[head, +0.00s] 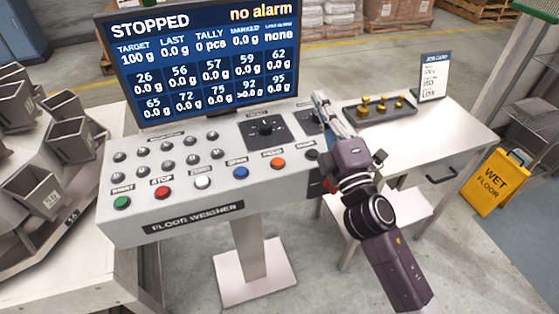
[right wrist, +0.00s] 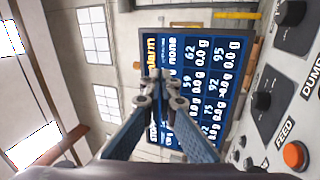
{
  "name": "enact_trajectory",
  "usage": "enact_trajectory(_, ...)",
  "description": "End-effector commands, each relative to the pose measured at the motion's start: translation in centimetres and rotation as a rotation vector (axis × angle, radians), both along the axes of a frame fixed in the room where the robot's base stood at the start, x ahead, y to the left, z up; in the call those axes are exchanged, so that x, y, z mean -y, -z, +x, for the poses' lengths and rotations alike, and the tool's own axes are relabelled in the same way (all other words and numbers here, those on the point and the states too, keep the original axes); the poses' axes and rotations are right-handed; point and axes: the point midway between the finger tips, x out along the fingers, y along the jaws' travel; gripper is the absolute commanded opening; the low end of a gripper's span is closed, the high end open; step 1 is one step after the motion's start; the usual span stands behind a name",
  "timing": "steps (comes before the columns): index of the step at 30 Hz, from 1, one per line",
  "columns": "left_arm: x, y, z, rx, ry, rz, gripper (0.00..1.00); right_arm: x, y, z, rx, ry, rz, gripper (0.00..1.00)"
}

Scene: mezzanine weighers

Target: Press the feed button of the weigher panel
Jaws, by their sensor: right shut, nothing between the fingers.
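The weigher panel (head: 190,190) is a light grey slanted console with the plate "FLOOR WEIGHER". Its orange feed button (head: 277,163) is in the front row, between a blue button (head: 241,173) and a black one (head: 311,155). In the right wrist view the orange button (right wrist: 293,155) lies at the lower right beside the label FEED. My right gripper (head: 321,99) is shut and empty, over the panel's right end, up and to the right of the feed button and apart from it. Its closed fingertips (right wrist: 160,88) show against the screen. My left gripper is not in view.
The screen (head: 205,60) behind the panel reads STOPPED and no alarm. Green (head: 122,203), red (head: 163,193) and white (head: 202,183) buttons share the front row. A side table (head: 450,130) with a tray of brass weights stands right. A yellow wet-floor sign (head: 497,182) stands beyond.

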Motion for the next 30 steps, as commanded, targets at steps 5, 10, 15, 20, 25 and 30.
enact_trajectory(5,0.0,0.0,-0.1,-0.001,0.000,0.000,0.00,-6.6,-6.2,-1.3,0.304,-0.128,-0.326,0.00)
enact_trajectory(10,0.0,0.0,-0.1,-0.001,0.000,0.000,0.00,-12.8,-8.4,-3.7,0.578,-0.246,-0.670,0.00)
enact_trajectory(15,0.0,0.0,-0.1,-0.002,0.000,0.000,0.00,-17.4,-7.1,-5.5,0.818,-0.360,-1.034,0.00)
enact_trajectory(20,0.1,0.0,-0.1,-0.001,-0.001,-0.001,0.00,-19.3,-3.8,-5.9,1.001,-0.471,-1.391,0.00)
enact_trajectory(25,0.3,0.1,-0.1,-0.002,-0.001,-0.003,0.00,-18.1,0.5,-4.6,1.129,-0.599,-1.775,0.00)
enact_trajectory(30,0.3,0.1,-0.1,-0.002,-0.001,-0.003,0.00,-14.5,3.3,-2.4,1.170,-0.721,-2.098,0.00)
